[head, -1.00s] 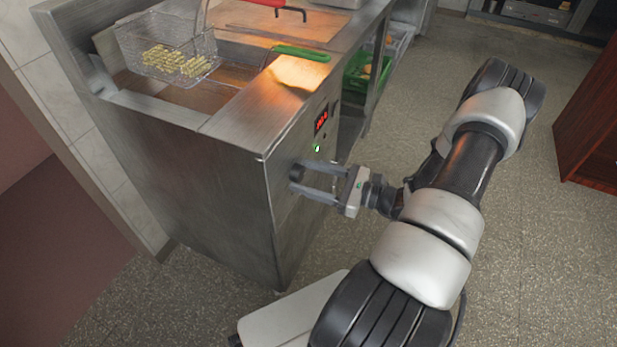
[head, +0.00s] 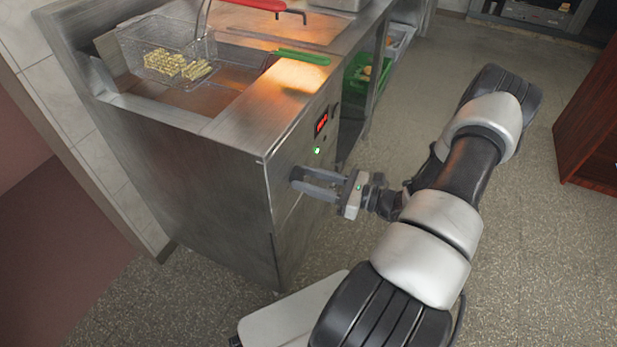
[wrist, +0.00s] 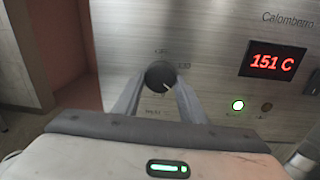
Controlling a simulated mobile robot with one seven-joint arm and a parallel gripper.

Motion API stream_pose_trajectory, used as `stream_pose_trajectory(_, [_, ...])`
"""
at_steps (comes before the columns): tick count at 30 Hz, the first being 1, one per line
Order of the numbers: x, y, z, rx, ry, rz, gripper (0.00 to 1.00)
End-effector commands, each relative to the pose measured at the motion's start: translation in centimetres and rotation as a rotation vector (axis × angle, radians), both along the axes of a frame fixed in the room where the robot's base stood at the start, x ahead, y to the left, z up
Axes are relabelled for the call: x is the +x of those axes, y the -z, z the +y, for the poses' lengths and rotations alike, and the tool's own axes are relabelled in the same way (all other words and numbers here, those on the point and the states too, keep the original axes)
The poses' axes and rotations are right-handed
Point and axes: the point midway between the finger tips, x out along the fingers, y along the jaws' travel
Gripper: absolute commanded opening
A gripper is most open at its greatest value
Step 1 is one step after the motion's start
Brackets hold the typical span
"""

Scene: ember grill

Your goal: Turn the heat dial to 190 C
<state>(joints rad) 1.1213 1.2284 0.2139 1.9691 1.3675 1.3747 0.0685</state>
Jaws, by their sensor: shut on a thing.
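The heat dial (wrist: 160,74) is a dark round knob with a pale pointer line, on the steel front panel of the fryer (head: 195,190). In the wrist view the pointer slants to the lower right. My gripper (head: 298,180) reaches the panel from the right, and its two fingers are shut on the dial, one on each side. In the head view the fingertips hide the dial. A red display (wrist: 272,60) to the right of the dial reads 151 C; it also shows small in the head view (head: 321,122).
A green lamp (wrist: 238,105) glows below the display, beside a dark round fitting (wrist: 266,107). A wire basket of fries (head: 170,50) with a red handle sits on top of the fryer. A green handle (head: 300,57) lies near the top edge.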

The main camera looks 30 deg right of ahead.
Motion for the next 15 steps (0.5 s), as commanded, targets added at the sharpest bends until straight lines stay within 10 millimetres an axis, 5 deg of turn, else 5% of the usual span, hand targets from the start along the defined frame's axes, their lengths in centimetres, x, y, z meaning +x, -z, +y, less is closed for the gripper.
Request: stream_pose_trajectory(15, [-0.24,0.04,0.15,0.371,-0.001,0.294,0.15])
